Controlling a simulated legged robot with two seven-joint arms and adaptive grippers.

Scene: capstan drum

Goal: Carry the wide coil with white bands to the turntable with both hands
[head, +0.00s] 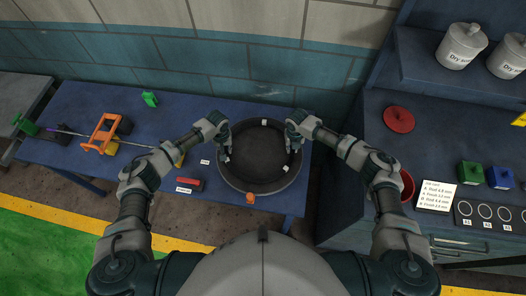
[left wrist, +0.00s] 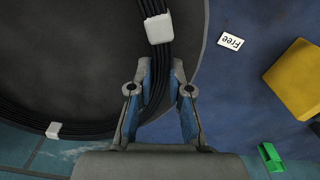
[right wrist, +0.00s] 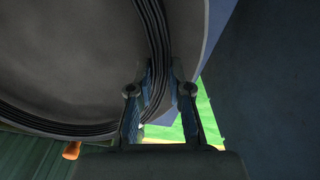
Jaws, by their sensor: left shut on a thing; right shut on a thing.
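The wide black coil with white bands (head: 261,121) lies over the round dark turntable (head: 240,188) on the blue table. I cannot tell whether it rests on the surface or is just above it. My left gripper (head: 224,134) is shut on the coil's left side; the left wrist view shows the coil strands (left wrist: 153,80) between its fingers, close to a white band (left wrist: 159,28). My right gripper (head: 296,132) is shut on the coil's right side; the right wrist view shows the strands (right wrist: 158,60) between its fingers.
An orange knob (head: 250,198) sits at the turntable's front edge. A "Free" label (head: 205,162), a red block (head: 189,182) and an orange frame (head: 103,133) are to the left. A blue bench (head: 360,150) with a red lid (head: 398,119) and containers stands right, across a gap.

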